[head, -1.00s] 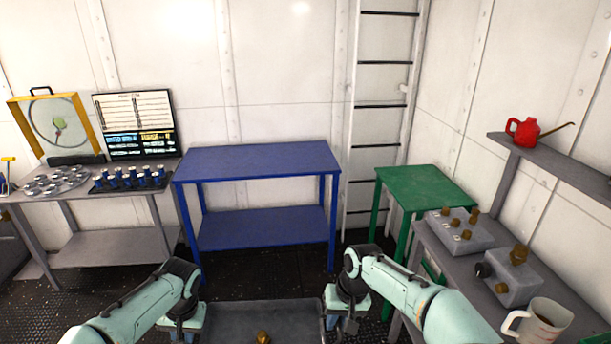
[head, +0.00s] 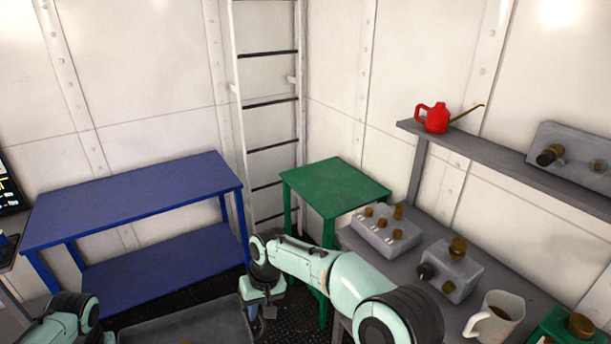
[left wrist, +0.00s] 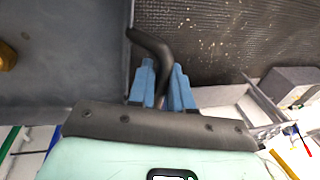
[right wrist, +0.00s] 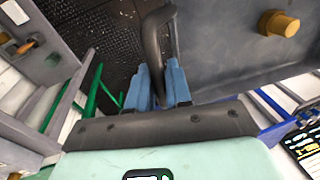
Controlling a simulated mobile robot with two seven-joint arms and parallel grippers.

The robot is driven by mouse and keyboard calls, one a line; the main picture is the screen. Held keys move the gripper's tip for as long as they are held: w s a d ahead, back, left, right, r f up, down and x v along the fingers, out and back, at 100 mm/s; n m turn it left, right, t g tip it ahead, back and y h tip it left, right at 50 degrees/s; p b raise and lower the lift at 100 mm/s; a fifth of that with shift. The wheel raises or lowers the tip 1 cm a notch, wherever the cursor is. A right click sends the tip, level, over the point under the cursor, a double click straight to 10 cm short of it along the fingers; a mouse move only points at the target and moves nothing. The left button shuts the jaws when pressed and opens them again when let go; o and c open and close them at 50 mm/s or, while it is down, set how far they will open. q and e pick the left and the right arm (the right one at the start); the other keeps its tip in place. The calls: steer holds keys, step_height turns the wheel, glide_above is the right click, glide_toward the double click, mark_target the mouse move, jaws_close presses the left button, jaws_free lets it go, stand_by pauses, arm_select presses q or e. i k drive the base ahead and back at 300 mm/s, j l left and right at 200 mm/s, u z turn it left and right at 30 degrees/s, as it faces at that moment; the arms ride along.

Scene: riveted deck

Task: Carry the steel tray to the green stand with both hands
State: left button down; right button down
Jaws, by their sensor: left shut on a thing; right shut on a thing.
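The steel tray (head: 195,325) is a grey shallow tray at the bottom of the head view, its near part cut off. My right gripper (head: 262,308) is at its right end; in the right wrist view the blue fingers (right wrist: 163,88) are shut on the tray's dark handle (right wrist: 155,40). In the left wrist view my left gripper (left wrist: 163,85) is shut on the other dark handle (left wrist: 152,48). A brass-coloured piece (right wrist: 278,24) lies in the tray. The green stand (head: 335,185) is beyond my right arm, and its visible top is bare.
A bare blue table (head: 135,195) stands left of the stand, with a ladder (head: 270,110) behind. At right, a grey bench (head: 400,270) holds grey control boxes (head: 387,230) and a mug (head: 493,318). A red oil can (head: 435,118) sits on a shelf above.

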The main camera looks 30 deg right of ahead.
mark_target(327, 188)
steer(key=i+z, duration=0.2)
steer(key=i, duration=0.35)
steer(key=i+z, duration=0.15)
steer(key=i, duration=0.4)
steer(key=i+j+z, duration=0.2)
steer(key=i, duration=0.35)
steer(key=i+z, duration=0.35)
steer(key=i+j+z, duration=0.15)
steer(key=z, duration=0.15)
steer(key=i+z, duration=0.2)
steer(key=z, duration=0.2)
steer(key=i+j+z, duration=0.2)
steer(key=z, duration=0.15)
steer(key=i+j+z, duration=0.2)
steer(key=z, duration=0.2)
steer(key=i+j+z, duration=0.4)
